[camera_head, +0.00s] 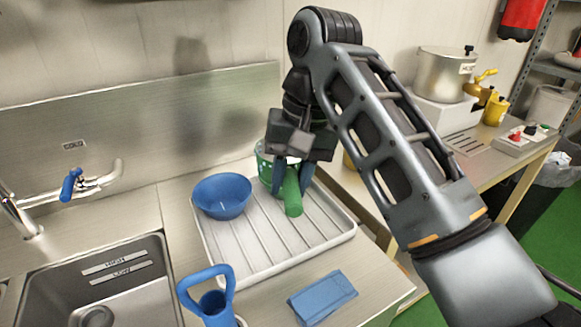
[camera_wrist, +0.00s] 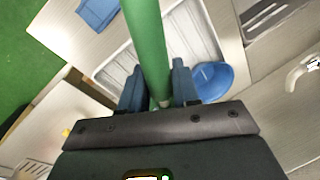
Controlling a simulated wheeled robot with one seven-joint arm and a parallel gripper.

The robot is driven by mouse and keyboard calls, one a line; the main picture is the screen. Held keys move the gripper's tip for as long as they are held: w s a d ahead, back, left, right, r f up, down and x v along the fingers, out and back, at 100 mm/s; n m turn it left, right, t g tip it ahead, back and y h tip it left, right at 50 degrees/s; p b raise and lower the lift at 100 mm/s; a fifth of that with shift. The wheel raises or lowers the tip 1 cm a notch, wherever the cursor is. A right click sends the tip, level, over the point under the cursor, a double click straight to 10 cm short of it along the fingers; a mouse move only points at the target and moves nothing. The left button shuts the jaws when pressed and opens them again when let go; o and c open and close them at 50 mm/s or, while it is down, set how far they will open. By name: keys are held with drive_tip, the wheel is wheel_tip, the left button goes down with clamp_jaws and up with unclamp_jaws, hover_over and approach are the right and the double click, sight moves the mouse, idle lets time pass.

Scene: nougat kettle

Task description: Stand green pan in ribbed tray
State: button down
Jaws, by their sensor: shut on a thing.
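The green pan (camera_head: 265,169) is at the back of the ribbed tray (camera_head: 245,265), with its thick green handle (camera_head: 293,192) toward the camera. My gripper (camera_head: 291,178) comes from above and is shut on the pan. In the wrist view my gripper's blue fingers (camera_wrist: 158,92) are on both sides of the green handle (camera_wrist: 148,40), which runs up and out of the picture. My gripper hides part of the pan. I cannot tell whether the pan touches the tray. The tray also shows in the wrist view (camera_wrist: 196,35).
A blue bowl (camera_head: 222,195) sits in the tray, left of the pan. A folded blue cloth (camera_head: 322,297) and a blue handled tool (camera_head: 208,295) are in front. The sink (camera_head: 100,285) is at left. The tray's front and right are clear.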

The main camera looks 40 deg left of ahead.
drive_tip(key=shift+f, duration=5.5)
wheel_tip(320, 180, down, 6)
drive_tip(key=b, duration=0.6)
drive_tip(key=shift+r, duration=0.2)
drive_tip(key=shift+r+p, duration=0.1)
drive_tip(key=shift+p, duration=0.4)
